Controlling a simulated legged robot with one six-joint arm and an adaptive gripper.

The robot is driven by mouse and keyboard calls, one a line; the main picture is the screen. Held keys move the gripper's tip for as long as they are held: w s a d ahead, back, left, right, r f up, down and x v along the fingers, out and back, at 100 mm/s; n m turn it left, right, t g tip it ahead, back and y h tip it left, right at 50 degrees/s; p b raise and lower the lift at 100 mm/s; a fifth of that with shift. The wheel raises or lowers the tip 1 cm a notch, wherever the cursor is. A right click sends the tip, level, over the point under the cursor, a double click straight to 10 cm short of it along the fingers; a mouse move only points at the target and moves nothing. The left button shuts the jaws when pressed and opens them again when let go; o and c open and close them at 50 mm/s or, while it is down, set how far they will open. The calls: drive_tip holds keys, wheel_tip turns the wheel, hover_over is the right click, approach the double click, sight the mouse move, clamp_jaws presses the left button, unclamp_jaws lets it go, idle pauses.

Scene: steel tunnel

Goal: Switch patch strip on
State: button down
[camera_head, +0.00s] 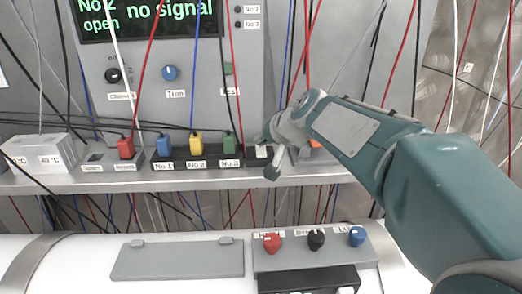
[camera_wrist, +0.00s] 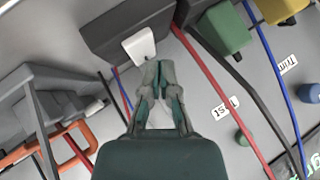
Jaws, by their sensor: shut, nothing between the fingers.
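The patch strip (camera_head: 212,161) is a dark block on the steel shelf, with a blue plug (camera_head: 163,145), a yellow plug (camera_head: 196,142) and a green plug (camera_head: 229,142) over labels No 1, No 2 and No 3. At its right end is a white switch (camera_head: 258,152). In the wrist view the white switch (camera_wrist: 138,45) stands out from the dark strip end (camera_wrist: 108,34). My gripper (camera_wrist: 157,66) is shut and empty, its tips close to the switch. I cannot tell whether they touch, or which way the switch is set.
A screen (camera_head: 150,14) reads "No 2 open no signal". A red plug (camera_head: 125,148) and grey blocks (camera_head: 40,153) stand left on the shelf (camera_head: 120,183). Several thin cables hang around the arm. Red, black and blue knobs (camera_head: 315,239) sit below. An orange-edged grey thing (camera_wrist: 45,110) is beside my gripper.

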sight(262, 153)
drive_tip(key=shift+f, duration=0.35)
drive_tip(key=shift+f, duration=0.55)
idle(0.8)
drive_tip(key=shift+r, duration=0.1)
drive_tip(key=shift+s+r, duration=0.15)
drive_tip(key=shift+r, duration=0.35)
drive_tip(key=shift+a+r, duration=0.1)
drive_tip(key=shift+r, duration=0.4)
drive_tip(key=shift+s+r, duration=0.15)
drive_tip(key=shift+r, duration=0.95)
drive_tip(key=shift+s+r, duration=0.15)
drive_tip(key=shift+r, duration=0.9)
